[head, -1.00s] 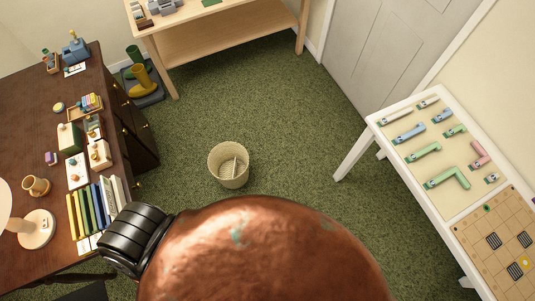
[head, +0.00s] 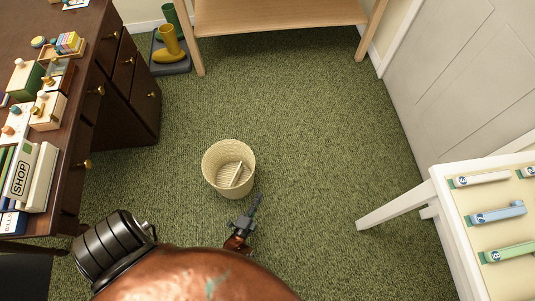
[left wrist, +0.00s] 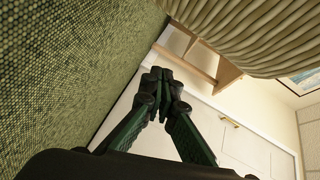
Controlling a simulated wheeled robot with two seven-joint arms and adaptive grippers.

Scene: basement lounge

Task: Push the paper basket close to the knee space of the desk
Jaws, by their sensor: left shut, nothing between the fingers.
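The paper basket (head: 229,168) is a cream, ribbed, round bin standing upright on the green carpet, with something pale and striped visible inside. Its ribbed wall (left wrist: 250,35) fills the upper right of the left wrist view. My left gripper (head: 258,198) is shut and empty, low beside the basket's near right side; I cannot tell whether they touch. Its fingertips meet in the left wrist view (left wrist: 158,74). The dark wooden desk (head: 122,105) stands at left, with brass-knobbed drawers. Its knee space is mostly hidden under the desktop at lower left. My right gripper is out of view.
Boots (head: 170,45) stand on a dark tray beyond the desk. A wooden bench (head: 280,14) is at the back. A white table (head: 452,215) stands at right, one leg slanting in view. A dark flat object (head: 30,278) sits at lower left. Carpet around the basket is clear.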

